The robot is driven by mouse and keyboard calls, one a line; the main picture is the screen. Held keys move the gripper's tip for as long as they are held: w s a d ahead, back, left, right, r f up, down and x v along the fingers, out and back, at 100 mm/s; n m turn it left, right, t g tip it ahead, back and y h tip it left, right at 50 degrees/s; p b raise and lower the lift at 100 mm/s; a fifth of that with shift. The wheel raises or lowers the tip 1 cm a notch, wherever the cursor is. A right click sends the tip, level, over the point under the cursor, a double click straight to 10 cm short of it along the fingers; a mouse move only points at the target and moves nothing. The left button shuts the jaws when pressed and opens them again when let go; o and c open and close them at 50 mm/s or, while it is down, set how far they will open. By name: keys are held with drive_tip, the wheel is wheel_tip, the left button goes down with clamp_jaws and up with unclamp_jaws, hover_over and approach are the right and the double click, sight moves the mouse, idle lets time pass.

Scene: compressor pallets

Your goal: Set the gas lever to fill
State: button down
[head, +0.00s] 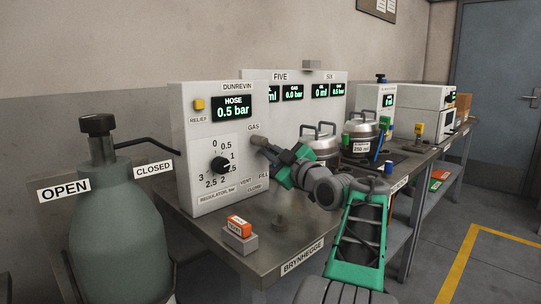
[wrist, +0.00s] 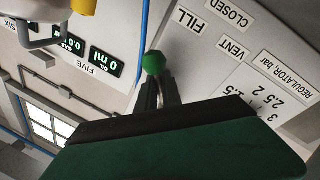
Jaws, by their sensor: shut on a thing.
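The gas lever's green ball knob (wrist: 153,63) shows between my fingertips in the wrist view. My gripper (head: 266,147) is shut on it at the right side of the white Dunrevin panel (head: 188,150), just below the GAS label. My gripper also shows in the wrist view (wrist: 153,88). The FILL label (wrist: 187,21) is the closest to the knob in the wrist view, with VENT (wrist: 233,48) and CLOSED (wrist: 228,12) farther right. The lever's shaft is mostly hidden, so I cannot tell which mark it points to.
The panel has a black regulator knob (head: 220,165) and a HOSE display (head: 232,106) reading 0.5 bar. A green gas cylinder (head: 118,215) stands at left. Metal pots (head: 318,146) stand behind my gripper.

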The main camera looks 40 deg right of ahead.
drive_tip(key=c, duration=1.8)
unclamp_jaws()
drive_tip(key=s, duration=0.5)
drive_tip(key=s+a+f, duration=0.1)
drive_tip(key=s, duration=0.1)
drive_tip(key=shift+s+p, duration=0.3)
drive_tip(key=shift+s, duration=0.05)
